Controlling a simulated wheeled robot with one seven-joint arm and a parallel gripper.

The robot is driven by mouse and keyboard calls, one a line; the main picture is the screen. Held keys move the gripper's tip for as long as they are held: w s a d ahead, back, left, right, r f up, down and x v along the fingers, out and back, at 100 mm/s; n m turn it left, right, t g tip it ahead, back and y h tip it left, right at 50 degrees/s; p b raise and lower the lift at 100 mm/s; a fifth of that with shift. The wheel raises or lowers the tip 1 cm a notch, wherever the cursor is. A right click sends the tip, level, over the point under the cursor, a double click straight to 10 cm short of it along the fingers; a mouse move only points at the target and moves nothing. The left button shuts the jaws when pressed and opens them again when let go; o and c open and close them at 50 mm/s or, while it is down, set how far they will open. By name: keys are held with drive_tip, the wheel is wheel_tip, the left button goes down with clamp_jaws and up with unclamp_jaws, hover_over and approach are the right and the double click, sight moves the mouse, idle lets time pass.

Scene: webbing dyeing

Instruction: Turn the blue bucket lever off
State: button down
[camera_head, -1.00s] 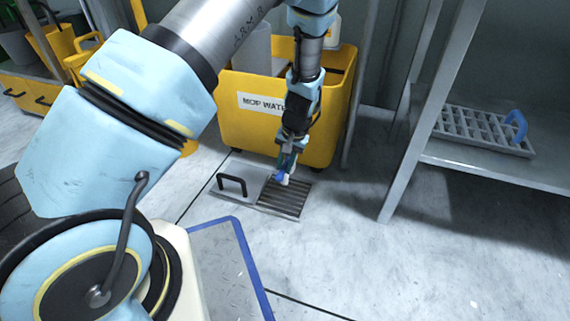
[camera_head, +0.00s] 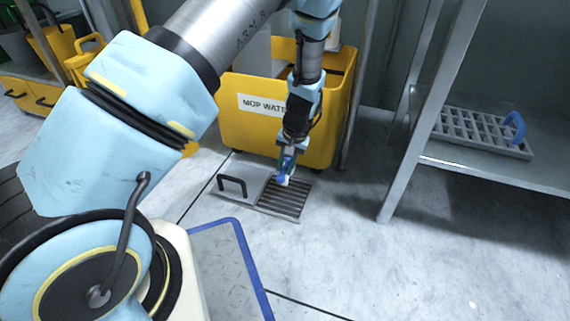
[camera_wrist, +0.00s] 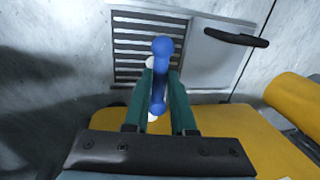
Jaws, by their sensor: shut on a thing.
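The yellow bucket (camera_head: 245,128) stands on the floor behind the floor grate, with a "MOP WATER" label on its front. The blue lever (camera_wrist: 159,85) lies between the green fingers in the wrist view, with a rounded knob at each end. My gripper (camera_wrist: 160,95) is shut on the blue lever. The lever's joint to the bucket is hidden by the gripper.
A slatted drain grate (camera_head: 285,198) and a grey plate with a black handle (camera_head: 232,182) lie in the floor below the gripper. A metal shelf (camera_head: 470,162) at right holds a grid tray (camera_head: 480,128) with a blue handle. Floor in front is open.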

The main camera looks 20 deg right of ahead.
drive_tip(key=shift+s+d+n+g+y+p, duration=0.25)
drive_tip(key=shift+d+n+p, duration=0.45)
drive_tip(key=shift+n+p, duration=0.9)
drive_tip(key=shift+d+n+g+h+p, duration=0.1)
drive_tip(key=shift+d+n+g+p, duration=0.4)
drive_tip(key=shift+n+p, duration=1.1)
drive_tip(key=shift+s+d+n+g+y+p, duration=0.15)
drive_tip(key=shift+d+n+p, duration=0.7)
drive_tip(key=shift+n+p, duration=0.75)
drive_tip(key=shift+d+n, duration=0.1)
drive_tip(key=shift+n, duration=0.2)
drive_tip(key=c, duration=0.8)
unclamp_jaws()
drive_tip(key=shift+o, duration=0.2)
drive_tip(key=shift+r, duration=0.1)
wheel_tip(320, 180, up, 10)
drive_tip(key=d+p, duration=0.2)
drive_tip(key=p, duration=0.1)
drive_tip(key=shift+w+r+p, duration=0.2)
drive_tip(key=shift+r+p, duration=0.05)
drive_tip(key=shift+p, duration=0.1)
